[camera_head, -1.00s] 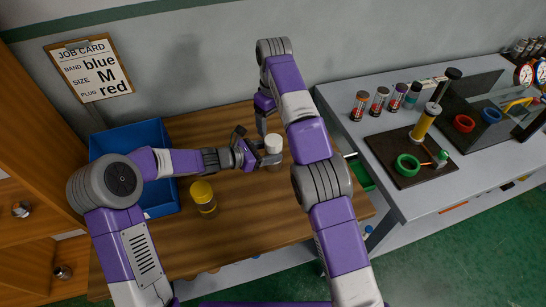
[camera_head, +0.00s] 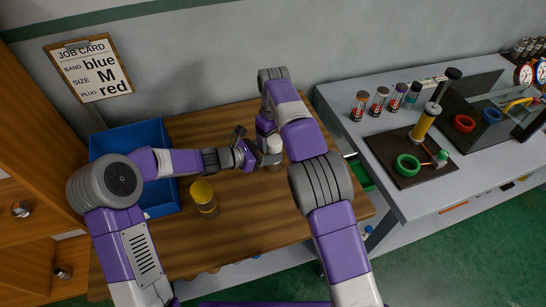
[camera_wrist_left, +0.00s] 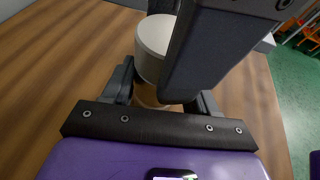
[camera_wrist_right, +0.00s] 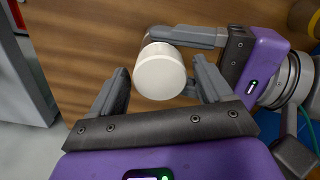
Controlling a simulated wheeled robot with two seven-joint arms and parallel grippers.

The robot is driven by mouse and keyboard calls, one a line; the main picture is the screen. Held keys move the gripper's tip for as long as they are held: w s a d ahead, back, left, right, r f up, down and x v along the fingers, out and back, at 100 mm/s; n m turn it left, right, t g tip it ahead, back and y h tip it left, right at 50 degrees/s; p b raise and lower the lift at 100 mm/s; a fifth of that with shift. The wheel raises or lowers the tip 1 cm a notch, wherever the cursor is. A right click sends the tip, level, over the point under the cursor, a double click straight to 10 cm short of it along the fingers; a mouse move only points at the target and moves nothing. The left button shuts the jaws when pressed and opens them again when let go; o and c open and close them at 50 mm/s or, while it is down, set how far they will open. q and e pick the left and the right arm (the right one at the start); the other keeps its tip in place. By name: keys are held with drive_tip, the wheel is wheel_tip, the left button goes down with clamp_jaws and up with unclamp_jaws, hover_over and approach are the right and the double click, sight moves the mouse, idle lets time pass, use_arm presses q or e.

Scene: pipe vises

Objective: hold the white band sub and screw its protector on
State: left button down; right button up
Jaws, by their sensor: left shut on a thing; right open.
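The sub stands upright over the wooden table, with a smooth white top (camera_head: 273,144) and a tan lower part (camera_wrist_left: 150,94). I cannot tell whether the white top is its band or a protector. My left gripper (camera_head: 260,160) is shut on the lower part from the left. My right gripper (camera_wrist_right: 160,86) is open, its fingers on either side of the white top, which also shows in the right wrist view (camera_wrist_right: 158,72); contact is not clear. In the left wrist view my right gripper hides part of the sub.
A yellow-topped cylinder (camera_head: 202,192) stands on the wooden table (camera_head: 245,215) at the front left. A blue bin (camera_head: 130,138) is at the back left. A grey bench (camera_head: 400,202) to the right holds several banded cylinders, a green ring (camera_head: 407,164) and a pump-like tool.

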drive_tip(key=shift+f, duration=0.25)
drive_tip(key=c, duration=1.1)
drive_tip(key=shift+m, duration=1.6)
drive_tip(key=o, duration=1.2)
drive_tip(key=shift+r, duration=2.3)
